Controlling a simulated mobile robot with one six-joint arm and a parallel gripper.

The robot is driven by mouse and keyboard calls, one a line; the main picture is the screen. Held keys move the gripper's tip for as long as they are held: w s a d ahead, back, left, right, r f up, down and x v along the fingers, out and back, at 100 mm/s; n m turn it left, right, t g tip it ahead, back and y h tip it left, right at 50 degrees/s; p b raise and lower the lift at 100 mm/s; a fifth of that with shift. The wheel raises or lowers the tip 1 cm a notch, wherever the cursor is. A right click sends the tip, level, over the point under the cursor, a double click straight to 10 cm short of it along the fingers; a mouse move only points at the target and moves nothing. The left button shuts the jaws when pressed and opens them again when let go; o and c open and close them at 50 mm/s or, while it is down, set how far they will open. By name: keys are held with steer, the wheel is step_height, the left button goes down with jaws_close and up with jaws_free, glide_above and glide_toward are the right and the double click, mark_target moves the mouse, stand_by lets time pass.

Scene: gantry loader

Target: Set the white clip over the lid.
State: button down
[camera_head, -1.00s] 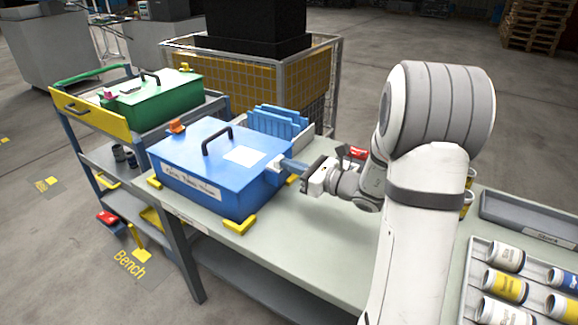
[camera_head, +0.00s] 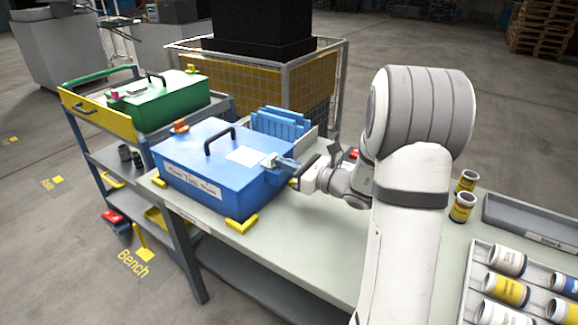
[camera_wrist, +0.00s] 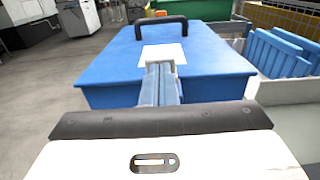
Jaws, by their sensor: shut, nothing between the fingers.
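The blue box's lid (camera_head: 205,150) is closed, with a black handle and a white square (camera_head: 244,156) flat on top. An orange clip (camera_head: 180,127) sits at the lid's left edge. My gripper (camera_head: 279,161) is at the lid's right edge, fingers shut and pointing inward over it. A pale piece at the fingertips may be the white clip; I cannot tell it from the fingers. In the wrist view my gripper (camera_wrist: 160,72) points toward the handle, its tips meeting the near edge of the white square (camera_wrist: 163,53). The fingers hide the lid's edge below them.
Yellow corner blocks (camera_head: 242,224) hold the box on the bench. A grey bin with blue plates (camera_head: 280,123) stands behind it. A green box (camera_head: 160,103) sits on the cart at left. A tray of cans (camera_head: 478,262) is at right. Bare bench top lies in front.

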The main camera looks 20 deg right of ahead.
steer(key=v, duration=1.3)
steer(key=shift+s, duration=0.2)
steer(key=shift+d, duration=0.15)
steer(key=s+a+r+n+g+h+p, duration=0.2)
steer(key=s+a+n+g+p, duration=0.3)
steer(key=s+a+n+g, duration=0.85)
steer(key=s+d+r+n+t+h+p, duration=0.1)
steer(key=s+r+n+h+p, duration=0.3)
steer(key=n+h, duration=0.5)
steer(key=shift+s+d+r+n+t+h, duration=0.5)
steer(key=shift+s+n+t, duration=0.4)
steer(key=shift+n, duration=1.75)
steer(key=shift+s+a+r, duration=0.1)
